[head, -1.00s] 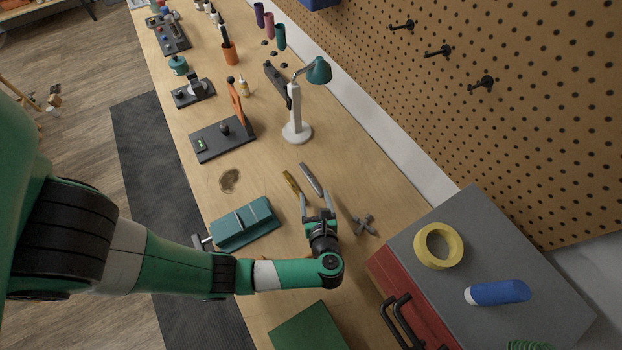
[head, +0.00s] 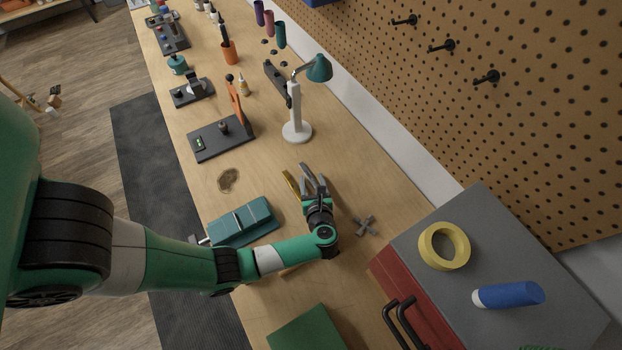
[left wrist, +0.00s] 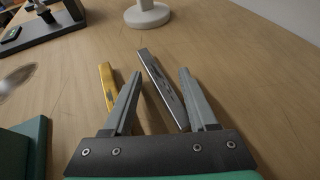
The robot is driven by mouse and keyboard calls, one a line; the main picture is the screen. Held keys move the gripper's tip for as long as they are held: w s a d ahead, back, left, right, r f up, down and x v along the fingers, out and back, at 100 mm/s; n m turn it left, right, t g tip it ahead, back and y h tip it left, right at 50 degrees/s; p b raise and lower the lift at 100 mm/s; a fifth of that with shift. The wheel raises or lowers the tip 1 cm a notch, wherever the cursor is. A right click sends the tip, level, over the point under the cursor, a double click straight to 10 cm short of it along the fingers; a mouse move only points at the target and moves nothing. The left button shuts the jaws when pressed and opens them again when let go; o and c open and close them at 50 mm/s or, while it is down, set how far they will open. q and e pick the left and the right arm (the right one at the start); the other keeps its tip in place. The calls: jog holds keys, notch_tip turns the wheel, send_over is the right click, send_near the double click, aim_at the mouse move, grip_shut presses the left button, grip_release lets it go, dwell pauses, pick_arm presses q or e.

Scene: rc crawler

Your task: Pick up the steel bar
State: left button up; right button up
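The steel bar (left wrist: 158,80) is a flat grey bar lying on the workbench in the left wrist view. It shows between the two fingers of my open left gripper (left wrist: 160,74), closer to the right finger at its near end. In the head view my left gripper (head: 310,182) is over the bar and hides much of it. I cannot tell whether the fingers touch it. A brass-coloured bar (left wrist: 107,88) lies just left of it, beside the left finger; it also shows in the head view (head: 291,183). My right gripper is in neither view.
A teal vise-like block (head: 243,222) stands left of the gripper. A grey cross-shaped part (head: 365,226) lies to its right. A lamp (head: 297,130) stands beyond the bars. A red and grey toolbox (head: 490,215) is at the right. The bench around the bars is mostly clear.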

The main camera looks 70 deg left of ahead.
pick_arm(q)
grip_shut()
dwell(0.3)
jog(key=shift+r+p, duration=0.45)
jog(key=shift+r, duration=0.05)
jog(key=r+p, duration=0.1)
jog(key=r, duration=0.1)
jog(key=s+r+p, duration=0.1)
jog(key=r+p, duration=0.1)
jog(key=shift+a+r+p, duration=0.15)
jog(key=shift+p, duration=0.15)
jog(key=s+a+r, duration=0.4)
jog(key=s+r, duration=0.3)
jog(key=s, duration=0.5)
jog(key=shift+a+r, duration=0.15)
jog(key=shift+r, duration=0.2)
